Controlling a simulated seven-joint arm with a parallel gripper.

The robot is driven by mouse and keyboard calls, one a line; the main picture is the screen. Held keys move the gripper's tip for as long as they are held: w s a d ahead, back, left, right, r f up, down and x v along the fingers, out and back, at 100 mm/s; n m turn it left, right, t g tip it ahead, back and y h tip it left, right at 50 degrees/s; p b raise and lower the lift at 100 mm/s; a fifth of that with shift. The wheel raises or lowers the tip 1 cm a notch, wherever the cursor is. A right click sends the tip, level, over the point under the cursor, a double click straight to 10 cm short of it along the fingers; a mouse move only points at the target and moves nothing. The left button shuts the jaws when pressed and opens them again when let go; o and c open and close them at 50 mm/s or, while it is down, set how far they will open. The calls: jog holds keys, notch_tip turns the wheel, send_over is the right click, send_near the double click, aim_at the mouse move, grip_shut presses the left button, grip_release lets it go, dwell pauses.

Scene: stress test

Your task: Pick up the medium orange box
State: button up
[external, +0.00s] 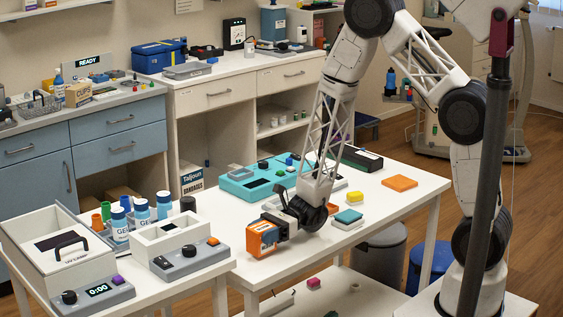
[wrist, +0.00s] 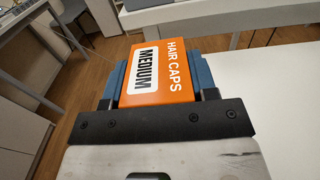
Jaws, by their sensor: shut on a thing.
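The medium orange box (wrist: 156,72) fills the jaws in the wrist view. Its label reads "HAIR CAPS" and "MEDIUM". My gripper (wrist: 158,85) is shut on it, with a blue finger pad at each side. In the external view the orange box (external: 262,240) hangs at the end of my gripper (external: 275,231), over or at the left front edge of the white table (external: 385,215). I cannot tell whether its underside touches the table.
A flat orange piece (external: 399,183), a yellow block (external: 354,198) and a teal-topped box (external: 348,217) lie to the right on the table. A teal tray (external: 250,190) lies behind. A grey device with a white box (external: 180,240) stands on the left bench.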

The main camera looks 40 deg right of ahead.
notch_tip(320, 180, up, 2)
jog(key=s+d+r, duration=0.1)
jog(key=s+d, duration=0.7)
jog(key=s, duration=0.5)
jog(key=shift+s+d+r, duration=0.15)
jog(key=shift+s+d, duration=0.1)
jog(key=shift+d, duration=0.1)
